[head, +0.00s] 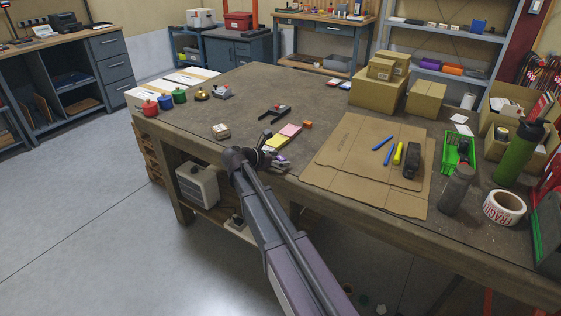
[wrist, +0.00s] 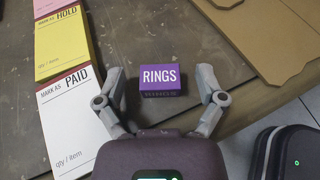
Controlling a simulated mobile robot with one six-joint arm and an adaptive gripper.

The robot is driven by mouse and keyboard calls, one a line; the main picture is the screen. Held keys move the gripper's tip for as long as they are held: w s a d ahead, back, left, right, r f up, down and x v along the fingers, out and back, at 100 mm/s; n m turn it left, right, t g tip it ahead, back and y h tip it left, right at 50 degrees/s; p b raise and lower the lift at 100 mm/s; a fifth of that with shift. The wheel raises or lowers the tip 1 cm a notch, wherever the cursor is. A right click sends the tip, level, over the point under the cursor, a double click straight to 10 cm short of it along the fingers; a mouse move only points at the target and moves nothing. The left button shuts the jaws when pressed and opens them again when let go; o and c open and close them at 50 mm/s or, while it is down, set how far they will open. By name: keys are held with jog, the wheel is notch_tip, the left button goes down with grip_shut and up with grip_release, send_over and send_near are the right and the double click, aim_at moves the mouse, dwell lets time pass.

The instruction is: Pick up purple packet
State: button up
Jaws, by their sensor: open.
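The purple packet (wrist: 161,80), a small box marked RINGS, lies on the worktable in the wrist view. My gripper (wrist: 161,72) is open, with one grey finger to the left of the packet and one to the right. Gaps show between the fingers and the packet, so it is not held. In the head view, my gripper (head: 270,156) is over the near edge of the table, and a small purple patch of the packet (head: 282,162) shows beside it, partly hidden.
Pads of pink, yellow and white slips (wrist: 68,90) lie left of the packet. A flat cardboard sheet (head: 335,160) lies to the right, with markers (head: 388,154) on it. A small box (head: 220,131) sits left of my gripper. The table edge is close by.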

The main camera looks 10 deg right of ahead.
aim_at(280, 158)
jog(key=c, duration=1.1)
jog(key=shift+c, duration=0.2)
jog(key=shift+r, duration=0.2)
notch_tip(280, 158, up, 3)
jog(key=p, duration=0.3)
jog(key=shift+r+p, duration=0.2)
jog(key=shift+p, duration=0.2)
jog(key=s+r+p, duration=0.1)
jog(key=s, duration=1.5)
jog(key=shift+r, duration=0.15)
